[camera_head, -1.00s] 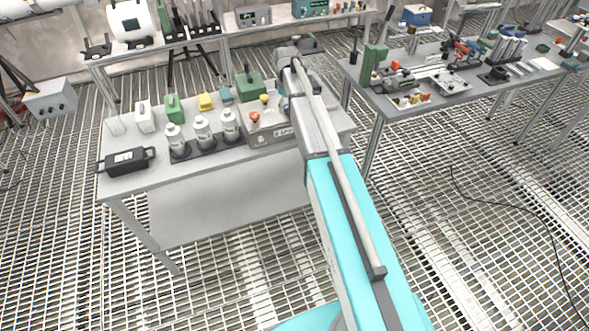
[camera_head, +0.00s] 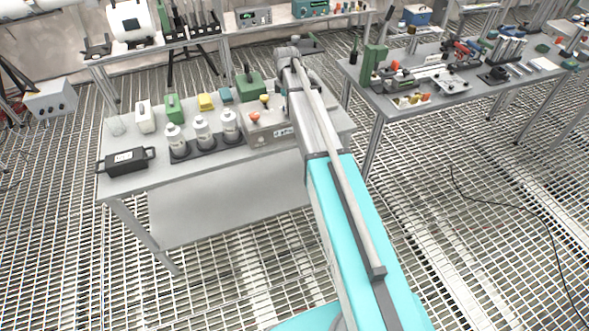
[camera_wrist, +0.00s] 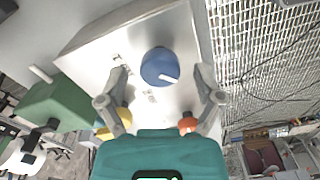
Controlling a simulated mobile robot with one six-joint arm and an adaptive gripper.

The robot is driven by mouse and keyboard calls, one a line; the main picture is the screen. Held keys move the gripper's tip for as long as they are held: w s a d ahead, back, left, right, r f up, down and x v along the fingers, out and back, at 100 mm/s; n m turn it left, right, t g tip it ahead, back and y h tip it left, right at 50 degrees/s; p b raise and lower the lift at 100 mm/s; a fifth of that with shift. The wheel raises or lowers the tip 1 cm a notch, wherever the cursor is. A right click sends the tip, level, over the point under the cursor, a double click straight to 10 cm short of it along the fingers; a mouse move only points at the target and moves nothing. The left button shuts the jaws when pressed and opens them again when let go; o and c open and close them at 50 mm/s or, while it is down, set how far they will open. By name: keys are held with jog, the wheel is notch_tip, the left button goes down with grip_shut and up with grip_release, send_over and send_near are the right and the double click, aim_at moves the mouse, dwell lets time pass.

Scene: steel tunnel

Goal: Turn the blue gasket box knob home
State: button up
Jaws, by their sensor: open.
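The blue knob (camera_wrist: 160,67) stands on the metal gasket box (camera_wrist: 100,50) in the wrist view. A yellow knob (camera_wrist: 112,122) and an orange knob (camera_wrist: 188,122) show on the box nearer my wrist. In the head view the box (camera_head: 262,128) is on the table and my arm hides its right part, the blue knob and my gripper.
A green box (camera_head: 249,84) stands behind the gasket box. Several white bottles (camera_head: 202,131) in dark holders stand to its left, with a black case (camera_head: 126,160) at the table's left end. A second table (camera_head: 470,85) stands to the right, across a grated floor.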

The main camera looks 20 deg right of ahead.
jog(key=shift+n, duration=0.7)
jog(key=shift+r+p, duration=0.5)
jog(key=shift+p, duration=0.05)
notch_tip(320, 180, up, 13)
jog(key=p, duration=1.3)
jog(key=s+a+f+m+b, duration=0.2)
jog(key=s+f+m+b, duration=0.2)
jog(key=s, duration=0.5)
jog(key=s+a+f+m+b, duration=0.2)
jog(key=s+f+m+b, duration=0.3)
jog(key=s, duration=0.5)
jog(key=s+a+f+m+b, duration=0.2)
jog(key=s+f+m+b, duration=0.3)
jog(key=s, duration=0.5)
jog(key=shift+s+m, duration=0.25)
jog(key=shift+m, duration=0.95)
dwell(0.8)
